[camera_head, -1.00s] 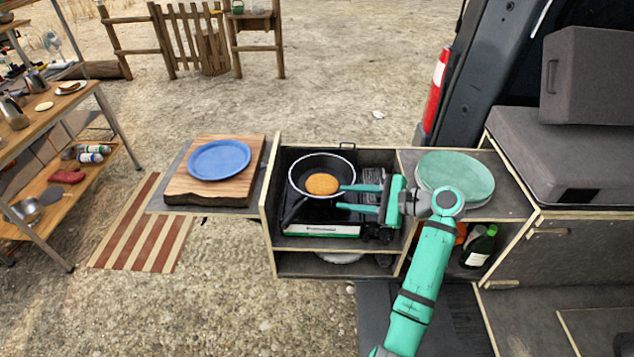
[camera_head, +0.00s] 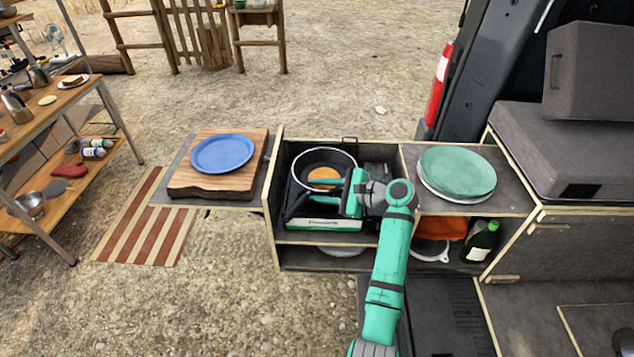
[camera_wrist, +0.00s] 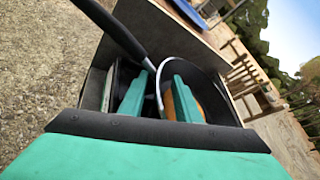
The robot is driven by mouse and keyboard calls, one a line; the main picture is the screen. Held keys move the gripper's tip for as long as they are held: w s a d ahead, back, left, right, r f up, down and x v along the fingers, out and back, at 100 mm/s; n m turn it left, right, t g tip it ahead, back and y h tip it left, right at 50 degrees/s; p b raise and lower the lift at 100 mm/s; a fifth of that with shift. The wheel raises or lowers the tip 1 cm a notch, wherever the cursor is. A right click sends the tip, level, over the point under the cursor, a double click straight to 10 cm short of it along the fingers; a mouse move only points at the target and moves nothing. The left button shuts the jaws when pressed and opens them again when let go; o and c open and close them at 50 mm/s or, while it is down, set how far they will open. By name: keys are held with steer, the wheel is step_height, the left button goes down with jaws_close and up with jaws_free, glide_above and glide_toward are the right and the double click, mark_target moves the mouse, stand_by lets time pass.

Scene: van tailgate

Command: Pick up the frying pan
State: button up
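The black frying pan (camera_head: 325,157) with a pale rim sits on the stove (camera_head: 322,224) in the van's kitchen box. A round golden-brown food item (camera_head: 323,174) lies in it. My gripper (camera_head: 308,191) reaches in from the right over the pan's near side. In the wrist view my gripper (camera_wrist: 160,72) has its two green fingers apart, with part of the pan's rim (camera_wrist: 159,88) showing between them. The pan's handle (camera_wrist: 118,30) runs to the upper left, beyond the fingertips. Contact cannot be told. The fingers hide part of the pan and food.
A cutting board (camera_head: 205,187) with a blue plate (camera_head: 222,153) stands left of the stove. Green plates (camera_head: 456,172) are stacked to the right. A bottle (camera_head: 480,243) stands on the shelf below. The box's walls close in around the stove.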

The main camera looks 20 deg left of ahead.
steer(key=shift+w, duration=0.15)
steer(key=shift+d, duration=0.2)
jaws_close()
steer(key=shift+s+a, duration=0.25)
steer(key=shift+r, duration=0.1)
